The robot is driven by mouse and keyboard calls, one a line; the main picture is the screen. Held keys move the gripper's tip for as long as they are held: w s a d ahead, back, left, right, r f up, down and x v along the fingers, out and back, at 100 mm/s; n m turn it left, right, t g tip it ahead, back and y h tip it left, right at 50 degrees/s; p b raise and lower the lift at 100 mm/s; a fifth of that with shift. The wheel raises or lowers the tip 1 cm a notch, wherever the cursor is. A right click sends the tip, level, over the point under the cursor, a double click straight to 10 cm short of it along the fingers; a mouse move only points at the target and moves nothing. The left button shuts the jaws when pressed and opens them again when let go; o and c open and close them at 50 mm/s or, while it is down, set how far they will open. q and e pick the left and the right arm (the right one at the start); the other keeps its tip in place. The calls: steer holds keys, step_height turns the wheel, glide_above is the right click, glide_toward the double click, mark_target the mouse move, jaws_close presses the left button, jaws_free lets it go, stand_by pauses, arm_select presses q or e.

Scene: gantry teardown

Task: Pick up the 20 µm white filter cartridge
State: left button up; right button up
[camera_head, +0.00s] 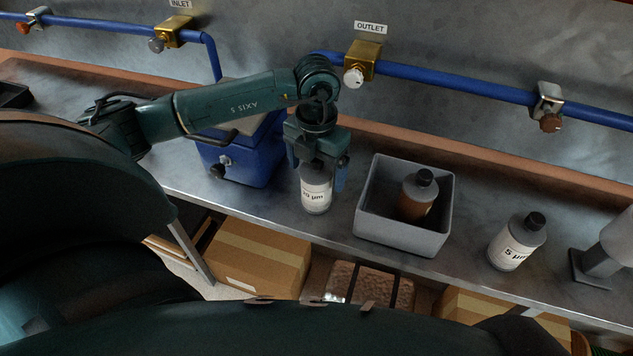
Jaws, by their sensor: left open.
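The white filter cartridge (316,197) stands upright on the metal bench, left of the grey bin. Its label faces me and ends in "µm"; the number is partly hard to read. My left gripper (318,180) points down over it, with its open fingers on either side of the cartridge's upper part. The gripper hides the cartridge's top, and I cannot tell whether the fingers touch it. My right gripper is not in view.
A grey bin (375,229) holds a brown cartridge (416,199). A cartridge labelled 5 µm (516,245) stands right of it. A blue housing (238,160) sits left of the gripper. Blue pipes (451,85) with valves run along the wall. Cardboard boxes (258,255) lie below the bench.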

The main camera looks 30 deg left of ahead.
arm_select(q)
steer(key=shift+f, duration=1.15)
steer(key=c, duration=1.1)
steer(key=shift+r, duration=0.1)
